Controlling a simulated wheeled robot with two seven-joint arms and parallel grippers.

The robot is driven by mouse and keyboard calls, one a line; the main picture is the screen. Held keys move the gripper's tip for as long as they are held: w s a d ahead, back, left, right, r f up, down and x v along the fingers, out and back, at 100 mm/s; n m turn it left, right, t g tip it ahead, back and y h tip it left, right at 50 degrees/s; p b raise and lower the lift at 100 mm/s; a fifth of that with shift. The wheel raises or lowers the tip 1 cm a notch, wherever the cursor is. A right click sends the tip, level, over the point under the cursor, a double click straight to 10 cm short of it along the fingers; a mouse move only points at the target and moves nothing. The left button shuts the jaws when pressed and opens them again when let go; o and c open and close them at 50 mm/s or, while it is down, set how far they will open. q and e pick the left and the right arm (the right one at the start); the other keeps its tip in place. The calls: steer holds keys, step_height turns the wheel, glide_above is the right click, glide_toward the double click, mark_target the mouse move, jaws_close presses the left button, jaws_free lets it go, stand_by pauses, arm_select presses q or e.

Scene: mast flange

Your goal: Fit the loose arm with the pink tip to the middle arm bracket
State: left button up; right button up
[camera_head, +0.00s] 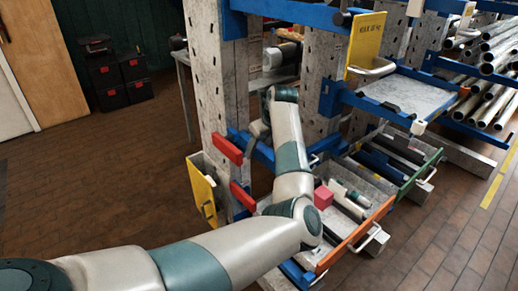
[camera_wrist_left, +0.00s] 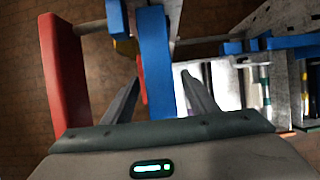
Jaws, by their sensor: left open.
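My left arm crosses the head view, and its gripper (camera_head: 258,130) is beside the front upright, near the blue bars. In the left wrist view my left gripper (camera_wrist_left: 161,95) is open, and a blue bar (camera_wrist_left: 155,50) shows between its fingers; I cannot tell whether they touch it. A red end plate (camera_wrist_left: 65,75) stands close on the left. In the head view, two red end plates (camera_head: 228,147) (camera_head: 243,196) sit at the upright. A pinkish block (camera_head: 323,197) lies behind the orange-edged tray front; I cannot tell whether it is the loose arm's tip. The middle bracket is not clearly identifiable.
A yellow plate (camera_head: 202,190) hangs low on the front upright (camera_head: 207,80). An orange tray edge (camera_head: 355,235) and green tray edge (camera_head: 420,172) jut out at right. Metal pipes (camera_head: 490,60) lie on a rack. The brown floor is clear at left.

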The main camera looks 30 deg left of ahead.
arm_select(q)
steer(key=b+v, duration=0.2)
steer(key=v, duration=1.5)
steer(key=shift+s, duration=0.1)
stand_by(0.4)
